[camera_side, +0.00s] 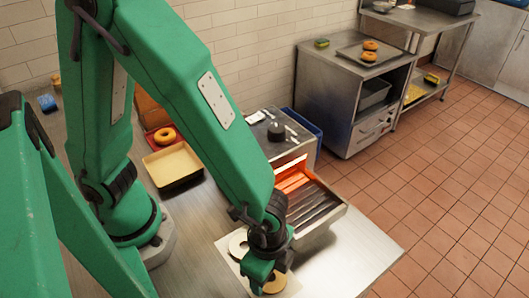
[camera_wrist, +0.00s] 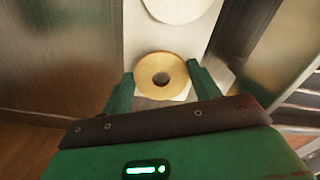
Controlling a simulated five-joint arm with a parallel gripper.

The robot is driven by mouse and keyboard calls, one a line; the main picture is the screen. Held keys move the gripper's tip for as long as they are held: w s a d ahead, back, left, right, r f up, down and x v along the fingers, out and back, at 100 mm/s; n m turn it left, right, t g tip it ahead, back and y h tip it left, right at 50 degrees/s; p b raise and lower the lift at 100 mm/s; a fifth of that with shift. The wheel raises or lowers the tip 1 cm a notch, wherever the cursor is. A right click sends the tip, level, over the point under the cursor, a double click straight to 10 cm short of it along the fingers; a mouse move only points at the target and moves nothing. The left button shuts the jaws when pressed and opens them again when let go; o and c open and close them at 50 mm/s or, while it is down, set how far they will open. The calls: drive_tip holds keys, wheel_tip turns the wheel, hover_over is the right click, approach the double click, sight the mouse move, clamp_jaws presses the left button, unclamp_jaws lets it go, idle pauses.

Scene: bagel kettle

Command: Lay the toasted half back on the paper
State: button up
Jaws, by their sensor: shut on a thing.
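My gripper (camera_side: 264,283) is low over the front of the steel counter, pointing down. In the wrist view its two fingers are on either side of a golden-brown bagel half (camera_wrist: 147,72) with a dark centre hole, and it is shut on that half. The half lies flat over the pale paper (camera_wrist: 198,38); I cannot tell whether it touches the paper. It also shows partly behind the gripper in the side view (camera_side: 279,284). A second, paler half (camera_wrist: 178,8) lies on the paper farther up, and in the side view (camera_side: 236,239) it is left of my wrist.
A toaster with an orange-glowing mouth (camera_side: 290,179) and a barred rack (camera_side: 318,207) stands just behind my wrist. A cream-filled tray (camera_side: 173,164) and a whole bagel (camera_side: 164,135) on a red tray are farther back. Bare counter (camera_side: 355,252) lies to the right.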

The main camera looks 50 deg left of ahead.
drive_tip(key=shift+f, duration=0.1)
drive_tip(key=o, duration=1.4)
drive_tip(key=shift+w+d+r, duration=0.1)
drive_tip(key=shift+r, duration=2.05)
wheel_tip(320, 180, up, 3)
drive_tip(key=shift+f, duration=0.1)
drive_tip(key=shift+a, duration=0.2)
